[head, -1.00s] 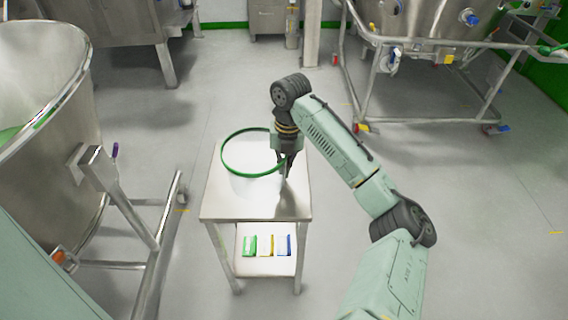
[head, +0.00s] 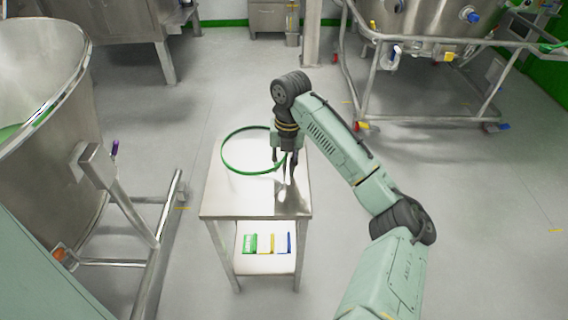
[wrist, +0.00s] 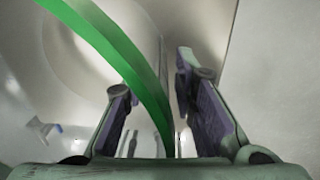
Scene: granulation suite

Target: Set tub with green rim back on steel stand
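The tub's green rim (head: 224,158) shows as a ring over the top of the steel stand (head: 230,206). The tub's pale body is hard to tell from the bright stand top, but it appears to rest on it. My gripper (head: 284,165) is at the right side of the rim, with its fingers spread apart. In the wrist view, the green rim (wrist: 130,62) runs down between the two open fingers of my gripper (wrist: 155,85). Gaps show beside the rim, and the tub's pale inside (wrist: 75,65) lies to the left.
The stand's lower shelf holds green (head: 250,244), yellow (head: 265,244) and blue-edged (head: 282,244) packets. A large steel vessel (head: 45,120) on a tubular frame stands close on the left. A wheeled vessel frame (head: 420,122) is at the back right. Floor right of the stand is clear.

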